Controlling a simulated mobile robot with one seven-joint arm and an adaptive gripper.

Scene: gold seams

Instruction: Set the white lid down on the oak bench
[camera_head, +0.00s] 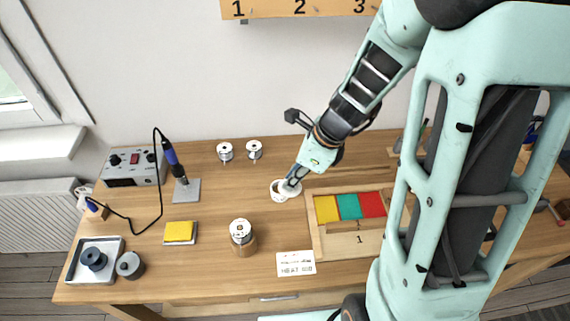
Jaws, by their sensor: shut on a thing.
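My gripper (292,181) points down over the middle of the oak bench (215,280). It is shut on the white lid (291,189), which shows as a small pale disc at the fingertips. A white ring shape (274,190) shows right beside the lid on the left; I cannot tell if it is part of the lid or a separate thing under it. The lid is close to the bench top, but I cannot tell if it touches. The fingers partly cover it.
A wooden tray (312,225) with yellow, teal and red squares lies to the right. A soldering iron (173,160) stands left. Bench around the jar is clear.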

